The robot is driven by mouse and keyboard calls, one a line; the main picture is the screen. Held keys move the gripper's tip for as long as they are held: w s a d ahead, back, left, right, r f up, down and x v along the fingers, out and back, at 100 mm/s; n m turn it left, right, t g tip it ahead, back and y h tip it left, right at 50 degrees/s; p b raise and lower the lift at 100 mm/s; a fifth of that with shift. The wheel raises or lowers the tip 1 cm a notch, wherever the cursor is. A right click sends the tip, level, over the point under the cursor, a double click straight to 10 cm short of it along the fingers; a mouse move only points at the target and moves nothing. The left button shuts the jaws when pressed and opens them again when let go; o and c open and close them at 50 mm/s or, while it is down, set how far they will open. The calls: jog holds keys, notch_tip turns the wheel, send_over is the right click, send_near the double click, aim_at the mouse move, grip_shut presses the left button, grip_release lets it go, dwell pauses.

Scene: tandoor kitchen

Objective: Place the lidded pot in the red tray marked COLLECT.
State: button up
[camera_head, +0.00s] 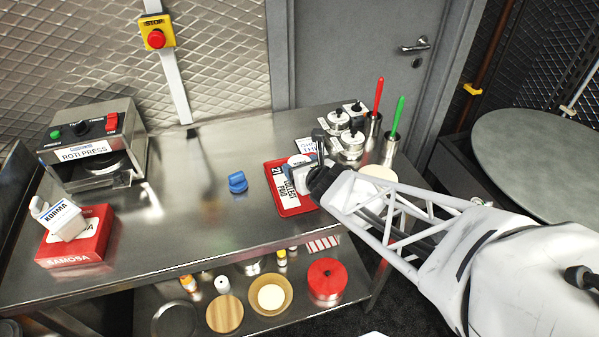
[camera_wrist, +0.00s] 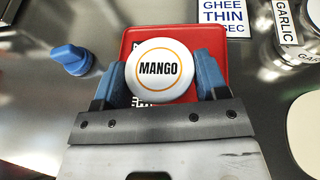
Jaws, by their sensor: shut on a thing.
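The lidded pot (camera_wrist: 158,70) shows in the wrist view as a round white lid marked MANGO with an orange ring. My gripper (camera_wrist: 160,82) is shut on it, with one blue finger on each side. In the wrist view the red tray (camera_wrist: 188,38) shows behind and around the pot. I cannot tell whether the pot touches the tray's floor.
A blue knob-like object (camera_head: 237,183) stands left of the tray. Steel pots (camera_head: 350,143) and a GHEE THIN card (camera_wrist: 222,18) are behind and to the right. Holders with red (camera_head: 378,98) and green (camera_head: 398,117) handles stand farther right. The table's middle is clear.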

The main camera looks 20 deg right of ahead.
jog(key=shift+f, duration=0.1)
dwell(0.3)
jog(key=shift+f, duration=1.65)
jog(key=o, duration=0.9)
jog(key=shift+f, duration=0.1)
jog(key=shift+v, duration=6)
